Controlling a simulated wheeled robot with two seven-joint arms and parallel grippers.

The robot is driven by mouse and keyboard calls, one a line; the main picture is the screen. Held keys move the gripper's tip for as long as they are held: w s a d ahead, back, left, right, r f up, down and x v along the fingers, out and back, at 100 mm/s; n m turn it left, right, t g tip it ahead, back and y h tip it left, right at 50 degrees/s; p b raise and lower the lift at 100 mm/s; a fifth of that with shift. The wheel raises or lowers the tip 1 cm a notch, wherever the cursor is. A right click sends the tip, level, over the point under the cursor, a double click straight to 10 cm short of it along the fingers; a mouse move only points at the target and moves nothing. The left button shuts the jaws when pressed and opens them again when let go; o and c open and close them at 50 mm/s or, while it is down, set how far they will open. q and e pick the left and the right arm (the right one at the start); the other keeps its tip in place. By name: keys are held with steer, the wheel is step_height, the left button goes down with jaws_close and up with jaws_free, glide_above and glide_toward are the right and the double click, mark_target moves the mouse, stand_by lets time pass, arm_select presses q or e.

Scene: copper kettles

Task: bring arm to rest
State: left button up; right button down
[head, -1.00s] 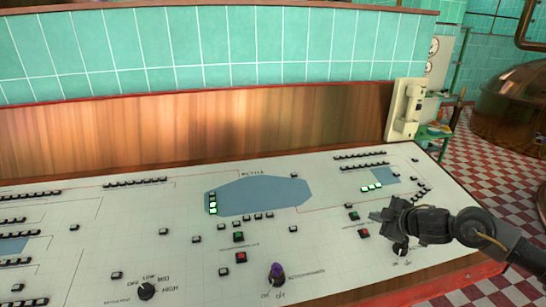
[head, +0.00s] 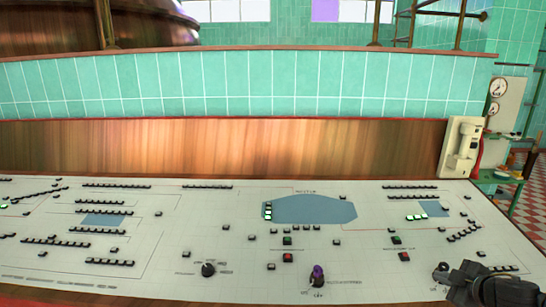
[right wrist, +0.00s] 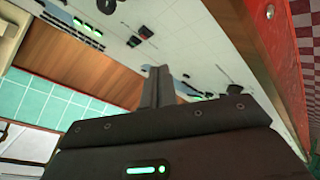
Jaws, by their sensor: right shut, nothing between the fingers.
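My right gripper (head: 442,272) is at the lower right of the head view, over the right front part of the white control panel (head: 200,240). It is shut and empty. In the right wrist view its closed fingers (right wrist: 158,82) stick out together with the panel beyond them. My left gripper is not in view.
The panel carries black knobs (head: 208,270), a purple-topped knob (head: 318,275), a red button (head: 285,266) and several small switches. A wooden backboard (head: 250,147) and green tiles (head: 240,85) rise behind it. A cream telephone (head: 461,147) hangs at the right end.

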steer(key=s+a+f+m, duration=0.1)
steer(key=s+a+f, duration=0.3)
steer(key=a+f, duration=0.25)
steer(key=s+a+f+m, duration=0.2)
steer(key=s+a+f, duration=0.3)
steer(key=a, duration=0.3)
steer(key=s+a+f+m+g+h, duration=0.1)
steer(key=s+a+f+m+g, duration=0.15)
steer(key=s, duration=0.55)
steer(key=s+a+f+m+g, duration=0.2)
steer(key=s+f+g, duration=0.1)
steer(key=s, duration=0.5)
steer(key=s+a+f+m+g+h, duration=0.1)
steer(key=s+a+f+m+g, duration=0.1)
steer(key=s, duration=0.7)
step_height(320, 180, down, 25)
steer(key=g, duration=0.2)
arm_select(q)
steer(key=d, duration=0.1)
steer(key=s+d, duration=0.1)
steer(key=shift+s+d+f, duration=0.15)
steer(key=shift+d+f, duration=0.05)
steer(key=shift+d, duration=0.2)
arm_select(e)
steer(key=s+d+f, duration=0.3)
steer(key=s+f, duration=1.3)
steer(key=s, duration=0.1)
steer(key=shift+f+n+g, duration=0.2)
steer(key=shift+n+g, duration=0.15)
